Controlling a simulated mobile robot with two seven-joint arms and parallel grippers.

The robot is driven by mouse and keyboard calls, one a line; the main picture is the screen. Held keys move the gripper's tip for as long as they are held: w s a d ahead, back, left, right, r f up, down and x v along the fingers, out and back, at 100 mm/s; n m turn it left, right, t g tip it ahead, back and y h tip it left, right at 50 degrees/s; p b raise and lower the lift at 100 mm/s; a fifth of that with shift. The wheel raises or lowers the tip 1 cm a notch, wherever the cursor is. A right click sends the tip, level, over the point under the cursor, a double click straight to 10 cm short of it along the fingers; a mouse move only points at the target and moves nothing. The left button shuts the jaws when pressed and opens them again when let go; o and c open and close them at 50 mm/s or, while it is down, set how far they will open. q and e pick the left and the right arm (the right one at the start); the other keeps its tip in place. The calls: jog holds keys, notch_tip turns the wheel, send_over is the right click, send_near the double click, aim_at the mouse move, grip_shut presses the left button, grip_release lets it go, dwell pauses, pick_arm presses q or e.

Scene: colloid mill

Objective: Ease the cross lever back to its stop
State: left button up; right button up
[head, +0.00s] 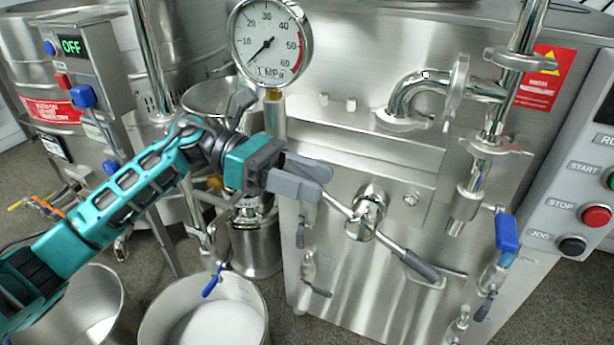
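The cross lever (390,243) is on the steel front panel of the machine. Its round hub (365,212) carries a thin metal rod that slants from upper left to lower right. The lower right end has a dark grey grip (420,266). My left gripper (303,181) is at the upper left end of the rod, and its grey fingers cover that end. The rod comes out right beside the fingertips. Whether the fingers are closed on it is hidden from this angle. My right gripper is not in view.
A pressure gauge (270,42) stands above my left gripper. Steel pipes (490,120) and a blue-handled valve (507,232) are right of the lever. A control box with buttons (594,215) is at the far right. A bucket of white material (160,318) stands below my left arm.

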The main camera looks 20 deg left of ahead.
pick_arm(q)
jog(key=shift+r, duration=0.55)
notch_tip(320, 180, up, 19)
jog(key=p, duration=0.5)
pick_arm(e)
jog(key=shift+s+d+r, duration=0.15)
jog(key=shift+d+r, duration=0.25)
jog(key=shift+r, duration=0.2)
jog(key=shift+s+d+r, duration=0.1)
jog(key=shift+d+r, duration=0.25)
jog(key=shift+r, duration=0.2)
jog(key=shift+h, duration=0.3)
